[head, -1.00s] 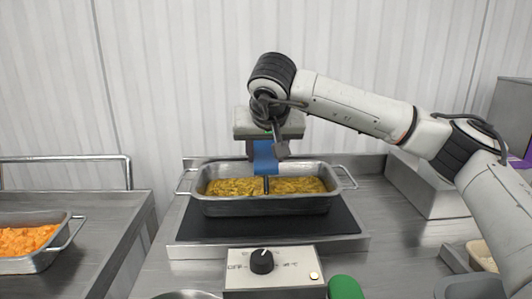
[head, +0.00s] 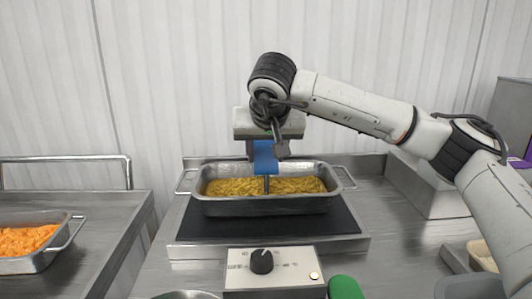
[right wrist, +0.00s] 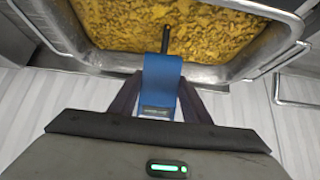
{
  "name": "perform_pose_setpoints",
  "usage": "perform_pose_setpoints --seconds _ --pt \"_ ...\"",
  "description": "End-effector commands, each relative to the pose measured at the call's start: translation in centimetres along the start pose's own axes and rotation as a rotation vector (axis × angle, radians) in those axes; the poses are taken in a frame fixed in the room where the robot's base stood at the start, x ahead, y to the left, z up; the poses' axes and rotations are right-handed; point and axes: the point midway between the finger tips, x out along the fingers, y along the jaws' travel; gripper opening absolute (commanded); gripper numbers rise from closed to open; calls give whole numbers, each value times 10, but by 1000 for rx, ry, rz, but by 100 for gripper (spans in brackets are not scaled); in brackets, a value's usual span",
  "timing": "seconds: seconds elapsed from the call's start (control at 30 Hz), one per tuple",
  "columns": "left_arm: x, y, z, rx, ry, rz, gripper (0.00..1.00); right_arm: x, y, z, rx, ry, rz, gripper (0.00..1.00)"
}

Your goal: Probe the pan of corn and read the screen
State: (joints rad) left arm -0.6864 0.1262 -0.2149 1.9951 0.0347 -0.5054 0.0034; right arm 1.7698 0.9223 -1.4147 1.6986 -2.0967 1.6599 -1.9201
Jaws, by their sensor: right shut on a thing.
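A metal pan (head: 265,207) with two end handles holds yellow corn (head: 290,185) and stands on a black hot plate. My right gripper (head: 265,150) is above the middle of the pan, pointing down, shut on a blue probe thermometer (head: 265,165). The probe's dark tip reaches down to the corn; how deep it goes I cannot tell. In the right wrist view the blue thermometer (right wrist: 161,85) sits between the fingers, with the corn (right wrist: 215,35) beyond. A small screen on its body is too small to read. My left gripper is not in view.
The hot plate (head: 330,222) has a control box (head: 275,285) with a black knob in front. A pan of orange food (head: 25,262) is on the left counter. A green object (head: 345,287) lies at the front edge. A pale container (head: 482,255) is at the right.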

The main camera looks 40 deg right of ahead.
Motion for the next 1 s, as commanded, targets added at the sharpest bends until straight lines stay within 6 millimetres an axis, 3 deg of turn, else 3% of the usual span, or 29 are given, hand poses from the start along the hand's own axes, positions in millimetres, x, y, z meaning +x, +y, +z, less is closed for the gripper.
perform_pose_setpoints --seconds 0.7,1.0 --pt "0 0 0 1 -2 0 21 0 0 0 0 1 0 21" --pt "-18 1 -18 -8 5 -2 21 -24 0 -20 0 1 0 21"
